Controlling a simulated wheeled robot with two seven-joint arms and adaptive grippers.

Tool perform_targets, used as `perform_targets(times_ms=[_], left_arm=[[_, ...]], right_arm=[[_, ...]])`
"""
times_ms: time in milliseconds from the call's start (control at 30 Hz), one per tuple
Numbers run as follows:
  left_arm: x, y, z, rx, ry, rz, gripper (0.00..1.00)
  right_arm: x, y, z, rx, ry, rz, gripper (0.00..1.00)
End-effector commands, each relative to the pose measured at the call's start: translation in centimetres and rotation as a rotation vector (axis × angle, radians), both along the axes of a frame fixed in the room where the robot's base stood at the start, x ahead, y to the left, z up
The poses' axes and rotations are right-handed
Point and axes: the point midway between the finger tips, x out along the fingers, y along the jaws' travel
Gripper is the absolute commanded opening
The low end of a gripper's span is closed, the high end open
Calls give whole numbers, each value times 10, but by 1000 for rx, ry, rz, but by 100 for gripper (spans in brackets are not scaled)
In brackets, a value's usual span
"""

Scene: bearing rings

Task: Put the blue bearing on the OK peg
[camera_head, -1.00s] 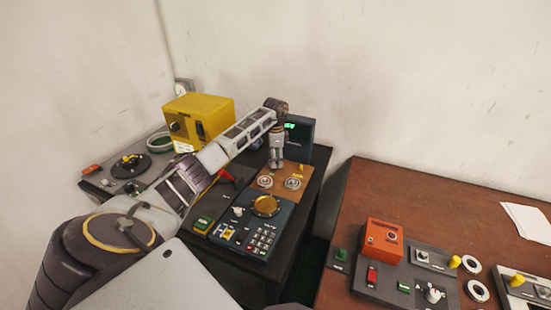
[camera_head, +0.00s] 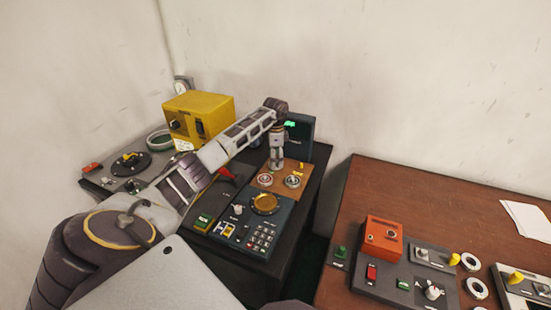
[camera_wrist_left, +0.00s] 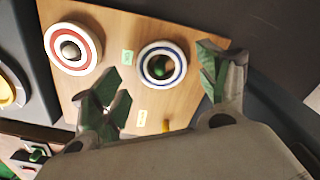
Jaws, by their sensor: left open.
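The blue bearing (camera_wrist_left: 146,77), a white ring with a blue band, lies on a wooden board (camera_wrist_left: 101,24) in the left wrist view. A dark, greenish centre shows through its hole. A similar red-banded ring (camera_wrist_left: 54,42) sits left of it with a metallic knob in its middle. A green label (camera_wrist_left: 127,57) and a yellow label (camera_wrist_left: 141,118) are on the board; their text is unreadable. My left gripper (camera_head: 276,170) points down over the board, open and empty. Its fingers appear on either side of the blue bearing; the height gap is unclear. My right gripper is out of view.
A dark keypad panel with a gold dial (camera_head: 265,204) stands in front of the board. A dark box with a green display (camera_head: 301,130) is behind, and a yellow box (camera_head: 200,115) is to the left. A brown table (camera_head: 440,205) with other panels is at right.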

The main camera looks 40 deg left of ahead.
Motion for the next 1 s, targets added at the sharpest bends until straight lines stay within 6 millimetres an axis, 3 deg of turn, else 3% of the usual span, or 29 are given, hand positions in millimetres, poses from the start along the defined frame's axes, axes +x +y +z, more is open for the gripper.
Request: perform_targets(times_ms=[367,1000], left_arm=[[0,0,21,1,-1,0,75],[1,0,113,0,-3,0,75]], right_arm=[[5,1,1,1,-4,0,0],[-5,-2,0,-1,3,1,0]])
